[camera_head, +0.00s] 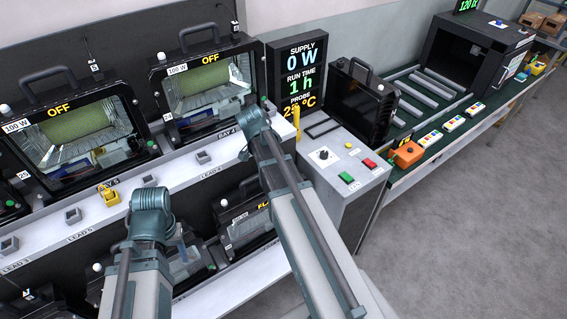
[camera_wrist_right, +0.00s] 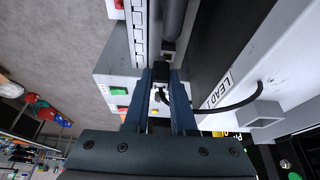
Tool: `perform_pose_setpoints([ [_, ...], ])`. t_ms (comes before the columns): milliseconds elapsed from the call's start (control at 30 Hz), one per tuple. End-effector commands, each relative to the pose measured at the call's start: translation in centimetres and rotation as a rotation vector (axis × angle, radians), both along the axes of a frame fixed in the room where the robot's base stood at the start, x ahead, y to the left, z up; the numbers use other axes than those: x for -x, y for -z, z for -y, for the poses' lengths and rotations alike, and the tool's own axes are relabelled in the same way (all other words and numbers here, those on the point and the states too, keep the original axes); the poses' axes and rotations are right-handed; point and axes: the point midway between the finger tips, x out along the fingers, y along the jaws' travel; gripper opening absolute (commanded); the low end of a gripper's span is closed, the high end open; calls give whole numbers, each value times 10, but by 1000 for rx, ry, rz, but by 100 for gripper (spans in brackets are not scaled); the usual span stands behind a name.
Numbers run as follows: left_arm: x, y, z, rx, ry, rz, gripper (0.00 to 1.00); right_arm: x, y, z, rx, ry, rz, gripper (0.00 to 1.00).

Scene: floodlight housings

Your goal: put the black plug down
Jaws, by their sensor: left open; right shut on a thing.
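My right gripper (camera_wrist_right: 160,95) is shut on the black plug (camera_wrist_right: 160,72), which shows as a small dark block between the fingertips in the right wrist view. A black cable (camera_wrist_right: 240,103) curves beside the fingers past a white ledge marked LEAD. In the head view the right arm reaches toward the ledge near BAY 4, and its fingers and the plug are hidden behind the wrist. My left gripper (camera_head: 150,222) is open in front of the ledge at the lower left; its fingertips are mostly hidden by its own wrist.
Floodlights (camera_head: 85,125) marked OFF stand in bays above a white ledge with grey sockets (camera_head: 203,157) and a yellow piece (camera_head: 110,196). A control box (camera_head: 345,165) with green and red buttons stands right of my right arm. Beyond is a green bench (camera_head: 450,140) with rollers.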

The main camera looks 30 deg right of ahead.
Motion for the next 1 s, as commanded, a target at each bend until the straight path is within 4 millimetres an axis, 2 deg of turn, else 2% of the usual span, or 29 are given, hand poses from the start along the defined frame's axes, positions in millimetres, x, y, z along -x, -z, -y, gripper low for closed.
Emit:
perform_pose_setpoints([
  [100,0,2,0,0,0,0,54,-7,1,11,0,0,0,0],
  [367,0,2,0,0,0,0,54,-9,2,16,0,0,1,0],
  [500,0,3,0,0,0,0,54,-16,3,28,0,1,1,0],
  [733,0,38,0,0,0,0,54,-14,38,26,0,-1,1,0],
  [1000,0,38,0,0,0,0,54,-14,38,26,0,-1,1,0],
])
